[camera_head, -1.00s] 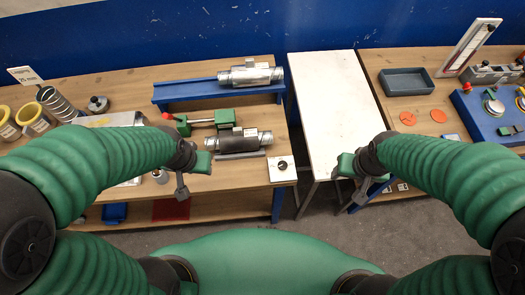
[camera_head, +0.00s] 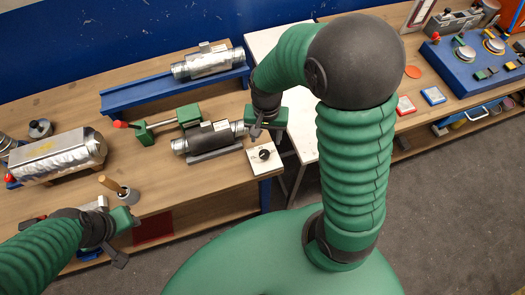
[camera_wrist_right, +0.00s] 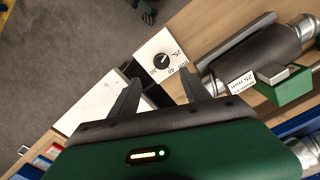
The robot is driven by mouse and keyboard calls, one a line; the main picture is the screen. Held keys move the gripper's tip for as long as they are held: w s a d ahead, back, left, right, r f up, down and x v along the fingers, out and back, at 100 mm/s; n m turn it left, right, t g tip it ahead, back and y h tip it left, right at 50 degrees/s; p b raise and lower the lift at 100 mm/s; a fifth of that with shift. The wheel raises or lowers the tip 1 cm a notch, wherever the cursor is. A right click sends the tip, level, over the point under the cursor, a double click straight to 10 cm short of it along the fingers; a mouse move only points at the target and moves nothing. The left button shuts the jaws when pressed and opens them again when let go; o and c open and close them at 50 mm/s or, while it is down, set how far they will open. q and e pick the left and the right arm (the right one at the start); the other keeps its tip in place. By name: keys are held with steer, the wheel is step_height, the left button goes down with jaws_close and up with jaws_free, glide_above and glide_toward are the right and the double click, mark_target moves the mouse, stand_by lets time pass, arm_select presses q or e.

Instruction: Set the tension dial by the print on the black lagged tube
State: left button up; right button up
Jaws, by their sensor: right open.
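The black lagged tube (camera_head: 208,139) lies on a grey cradle on the wooden bench, with metal ends. In the right wrist view its dark sleeve (camera_wrist_right: 252,58) carries a white label (camera_wrist_right: 241,84), upside down, that seems to read 25 mm. The tension dial (camera_head: 264,155) is a black knob on a white plate right of the tube. The right wrist view shows the knob (camera_wrist_right: 163,61) with printed numbers around it, 25 among them. My right gripper (camera_head: 257,130) is open and empty, just behind the dial. My left gripper (camera_head: 126,240) is at the front bench edge; its jaws are unclear.
A green clamp with a red knob (camera_head: 121,125) stands left of the tube. A silver duct on a blue rail (camera_head: 175,90) lies behind. A wooden-handled pot (camera_head: 127,195) stands near my left gripper. A blue panel (camera_head: 475,65) with dials is on the right bench.

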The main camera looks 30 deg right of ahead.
mark_target(264, 153)
steer(key=f, duration=1)
steer(key=shift+w+a, duration=0.2)
steer(key=shift+a, duration=0.05)
steer(key=shift+f, duration=0.4)
steer(key=shift+d, duration=0.15)
jaws_close()
